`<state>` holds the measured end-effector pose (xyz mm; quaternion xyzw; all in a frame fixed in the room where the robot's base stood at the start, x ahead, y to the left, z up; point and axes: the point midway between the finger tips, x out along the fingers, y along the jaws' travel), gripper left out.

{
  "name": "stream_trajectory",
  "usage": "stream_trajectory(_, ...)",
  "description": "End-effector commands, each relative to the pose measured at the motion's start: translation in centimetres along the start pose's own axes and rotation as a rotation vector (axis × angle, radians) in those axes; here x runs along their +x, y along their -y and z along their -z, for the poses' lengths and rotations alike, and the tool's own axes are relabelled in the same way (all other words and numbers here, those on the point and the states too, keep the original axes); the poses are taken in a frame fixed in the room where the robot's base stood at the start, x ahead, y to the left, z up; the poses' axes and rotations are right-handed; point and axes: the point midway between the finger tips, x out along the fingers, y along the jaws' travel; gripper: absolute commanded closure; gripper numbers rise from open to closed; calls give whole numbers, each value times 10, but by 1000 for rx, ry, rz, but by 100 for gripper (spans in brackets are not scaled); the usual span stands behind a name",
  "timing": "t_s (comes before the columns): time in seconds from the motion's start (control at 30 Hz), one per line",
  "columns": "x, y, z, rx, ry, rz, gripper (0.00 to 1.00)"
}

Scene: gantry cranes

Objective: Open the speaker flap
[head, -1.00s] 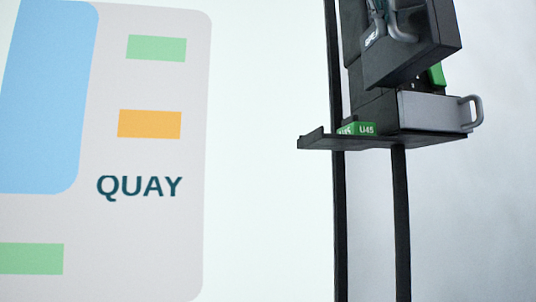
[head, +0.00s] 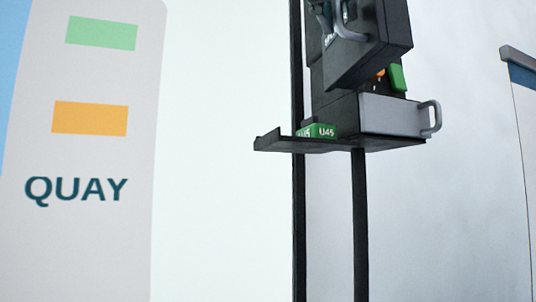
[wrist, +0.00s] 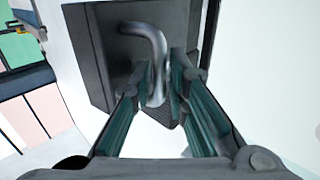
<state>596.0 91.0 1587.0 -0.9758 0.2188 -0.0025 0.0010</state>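The dark flap (head: 368,45) on the upper part of a dark unit tilts outward at its lower edge in the head view. Its curved grey metal handle (head: 352,22) is at the top of that view. The flap (wrist: 110,60) and its bent handle (wrist: 150,38) also show in the wrist view. My gripper (wrist: 162,78) has its teal-padded fingers on both sides of the handle's lower end, closed on it. In the head view only a bit of my gripper (head: 322,12) shows at the top edge. The flap's top is out of the head view.
Under the flap are a green part (head: 398,78) and a small orange part (head: 380,72). A grey drawer-like box (head: 390,115) with its own handle (head: 434,118) sits on a dark shelf (head: 280,143) with a green U45 label (head: 320,131). Two dark posts support it.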

Motion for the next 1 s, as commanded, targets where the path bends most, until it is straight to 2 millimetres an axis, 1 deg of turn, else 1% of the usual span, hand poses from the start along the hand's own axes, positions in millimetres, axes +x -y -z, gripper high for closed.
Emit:
stream_trajectory(0.03, 2, 2, -3, -5, 6, -2, 83)
stream_trajectory(0.23, 3, 2, -4, -4, 8, -2, 83)
stream_trajectory(0.37, -2, 2, -4, -4, 7, -1, 83)
stream_trajectory(0.47, -16, 2, -3, -3, 4, 0, 83)
stream_trajectory(0.8, -85, 2, -1, -1, -1, 2, 83)
stream_trajectory(0.9, -101, 1, -1, -1, -1, 1, 83)
stream_trajectory(1.0, -112, 1, 0, -1, -1, 1, 83)
